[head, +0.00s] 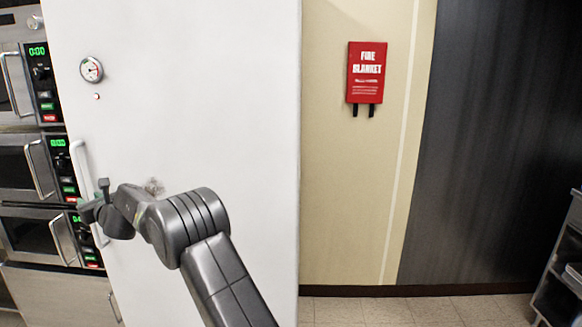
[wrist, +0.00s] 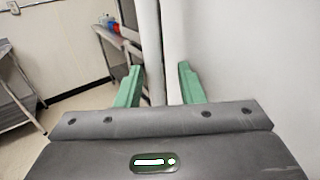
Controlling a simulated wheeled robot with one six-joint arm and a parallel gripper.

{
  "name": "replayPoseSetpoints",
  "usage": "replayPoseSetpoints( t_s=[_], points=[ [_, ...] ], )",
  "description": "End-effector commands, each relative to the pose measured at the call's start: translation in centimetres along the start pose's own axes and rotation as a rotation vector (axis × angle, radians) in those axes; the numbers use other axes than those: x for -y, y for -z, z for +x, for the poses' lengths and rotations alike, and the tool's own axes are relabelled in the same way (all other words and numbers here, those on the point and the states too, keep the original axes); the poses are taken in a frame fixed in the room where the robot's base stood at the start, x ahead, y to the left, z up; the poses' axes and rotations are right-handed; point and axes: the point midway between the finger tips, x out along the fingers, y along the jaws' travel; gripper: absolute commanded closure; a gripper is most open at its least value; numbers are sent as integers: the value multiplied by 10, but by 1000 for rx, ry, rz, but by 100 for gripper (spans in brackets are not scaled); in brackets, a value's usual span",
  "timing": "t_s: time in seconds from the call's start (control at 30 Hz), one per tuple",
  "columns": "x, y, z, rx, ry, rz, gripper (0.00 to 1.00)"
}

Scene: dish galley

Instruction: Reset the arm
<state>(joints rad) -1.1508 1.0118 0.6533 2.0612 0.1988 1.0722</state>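My arm reaches to the left across the front of a tall white door (head: 200,90) in the head view. My gripper (head: 92,203) is at the lower part of the door's white vertical handle (head: 80,165). In the wrist view my gripper (wrist: 160,78) has its two green fingers spread apart. A white upright bar (wrist: 151,45), apparently the handle, shows in the gap between them. I see no finger pressed on it, but cannot tell how deep it lies between the fingers.
Stacked ovens (head: 35,165) stand left of the white door. A red fire blanket box (head: 366,72) hangs on the beige wall. A metal shelf rack (head: 565,265) is at the right edge. The tiled floor (head: 420,310) between is clear. The wrist view shows a steel table (wrist: 15,95).

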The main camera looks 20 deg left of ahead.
Motion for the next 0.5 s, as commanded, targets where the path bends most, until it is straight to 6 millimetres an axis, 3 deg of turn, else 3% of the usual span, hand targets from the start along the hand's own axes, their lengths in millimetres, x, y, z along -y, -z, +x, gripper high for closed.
replayPoseSetpoints(
  t_s=[0.5],
  points=[
    [0,0,14,-1,0,0,65]
  ],
)
